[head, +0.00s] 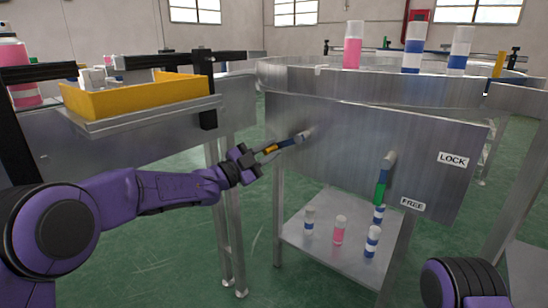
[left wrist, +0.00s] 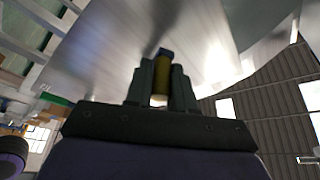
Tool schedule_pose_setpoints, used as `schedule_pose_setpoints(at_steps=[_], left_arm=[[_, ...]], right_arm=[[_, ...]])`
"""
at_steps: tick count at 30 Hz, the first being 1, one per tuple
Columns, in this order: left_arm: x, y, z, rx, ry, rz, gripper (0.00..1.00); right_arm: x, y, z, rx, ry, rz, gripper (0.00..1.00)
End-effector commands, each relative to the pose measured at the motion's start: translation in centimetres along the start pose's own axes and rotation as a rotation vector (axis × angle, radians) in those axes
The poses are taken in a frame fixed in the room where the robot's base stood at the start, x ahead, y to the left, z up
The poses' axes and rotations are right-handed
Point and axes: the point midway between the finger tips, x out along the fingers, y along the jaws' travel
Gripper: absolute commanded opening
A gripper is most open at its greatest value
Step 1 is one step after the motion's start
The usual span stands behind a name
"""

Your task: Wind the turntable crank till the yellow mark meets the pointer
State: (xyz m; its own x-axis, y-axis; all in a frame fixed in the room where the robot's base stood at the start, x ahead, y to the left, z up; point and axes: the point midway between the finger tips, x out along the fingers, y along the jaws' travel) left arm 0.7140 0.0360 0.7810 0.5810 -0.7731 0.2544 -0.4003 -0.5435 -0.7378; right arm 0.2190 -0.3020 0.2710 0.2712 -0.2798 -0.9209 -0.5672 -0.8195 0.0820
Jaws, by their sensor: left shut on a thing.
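The turntable (head: 400,77) is a round metal top on a metal stand. The crank (head: 303,136) sticks out of the stand's front panel, with a yellow handle (head: 270,149). My left gripper (head: 258,156) is shut on that handle. In the left wrist view, the fingers (left wrist: 161,90) close around the yellow handle (left wrist: 163,68), hiding part of it. A small pale tab (head: 318,70) shows on the left rim. My right gripper is out of view.
A green-handled lever (head: 381,190) hangs down near the FREE label (head: 412,204), below the LOCK label (head: 453,159). A yellow tray (head: 135,97) sits on the left bench.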

Motion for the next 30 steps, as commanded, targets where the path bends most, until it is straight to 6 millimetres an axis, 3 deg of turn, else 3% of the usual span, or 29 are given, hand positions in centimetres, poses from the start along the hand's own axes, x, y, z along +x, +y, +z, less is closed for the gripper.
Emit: schedule_pose_setpoints(at_steps=[1, 9, 18, 30], left_arm=[[0.1, -1.4, -0.6, 0.04, 0.006, -0.003, 0.0], [0.4, -3.0, -1.3, 0.245, 0.005, 0.083, 0.0], [0.7, -3.9, -2.0, 0.39, 0.006, 0.143, 0.0], [0.8, -4.1, -2.2, 0.447, 0.005, 0.168, 0.0]], right_arm=[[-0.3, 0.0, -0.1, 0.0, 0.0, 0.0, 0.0], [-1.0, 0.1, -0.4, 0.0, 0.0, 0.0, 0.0], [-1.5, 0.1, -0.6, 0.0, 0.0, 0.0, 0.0], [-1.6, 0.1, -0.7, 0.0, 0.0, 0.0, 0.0]])
